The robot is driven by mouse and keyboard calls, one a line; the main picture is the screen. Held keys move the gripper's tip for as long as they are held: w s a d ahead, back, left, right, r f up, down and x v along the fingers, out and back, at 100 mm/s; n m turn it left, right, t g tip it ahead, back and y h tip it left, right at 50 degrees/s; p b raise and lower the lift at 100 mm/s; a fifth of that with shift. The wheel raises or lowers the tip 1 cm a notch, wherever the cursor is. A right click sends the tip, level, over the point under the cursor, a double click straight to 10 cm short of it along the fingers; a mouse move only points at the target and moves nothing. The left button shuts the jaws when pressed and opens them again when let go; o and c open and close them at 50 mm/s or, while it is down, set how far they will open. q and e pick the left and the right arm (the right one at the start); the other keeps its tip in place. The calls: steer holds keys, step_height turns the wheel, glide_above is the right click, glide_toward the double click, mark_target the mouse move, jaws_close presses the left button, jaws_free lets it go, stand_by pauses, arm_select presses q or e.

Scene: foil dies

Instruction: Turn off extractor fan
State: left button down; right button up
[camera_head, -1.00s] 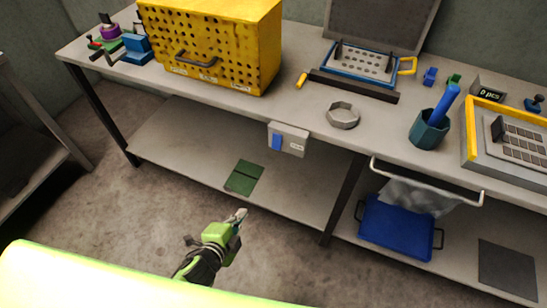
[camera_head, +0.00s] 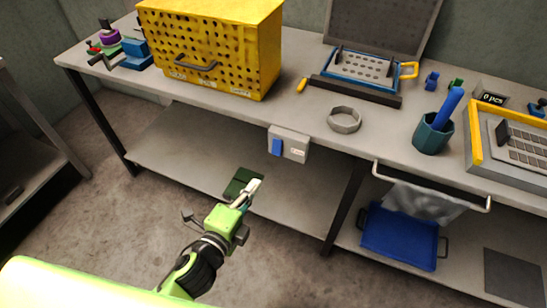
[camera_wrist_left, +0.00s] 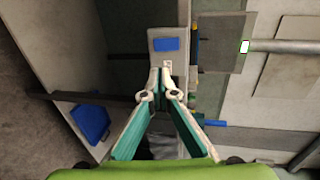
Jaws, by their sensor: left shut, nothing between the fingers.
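A small grey switch box (camera_head: 289,144) with a blue rocker (camera_head: 276,147) is fixed to the front edge of the workbench. It also shows in the left wrist view (camera_wrist_left: 164,60), with its blue rocker (camera_wrist_left: 166,44) beyond my fingertips. My left gripper (camera_head: 254,187) is shut and empty, in front of and below the switch box, apart from it. In the left wrist view the closed fingertips (camera_wrist_left: 160,80) point toward the box. A yellow perforated box (camera_head: 215,55) stands on the bench above, to the left. My right gripper is not in view.
The workbench (camera_head: 285,100) carries a grey ring (camera_head: 344,119), a teal cup (camera_head: 433,134) and a blue-framed press (camera_head: 362,70). A lower shelf (camera_head: 190,140) holds dark green pads (camera_head: 238,181). A blue tray (camera_head: 400,236) is at the right. Floor in front is clear.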

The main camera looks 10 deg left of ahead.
mark_target(277, 153)
arm_select(q)
steer(key=p+x, duration=0.1)
steer(key=x, duration=1.1)
steer(key=shift+w+f, duration=0.1)
steer(key=shift+w, duration=0.25)
steer(key=shift+w+d+f, duration=0.1)
steer(key=shift+w, duration=0.25)
steer(key=shift+w+f, duration=0.3)
steer(key=shift+w, duration=0.1)
steer(key=shift+s+r, duration=0.1)
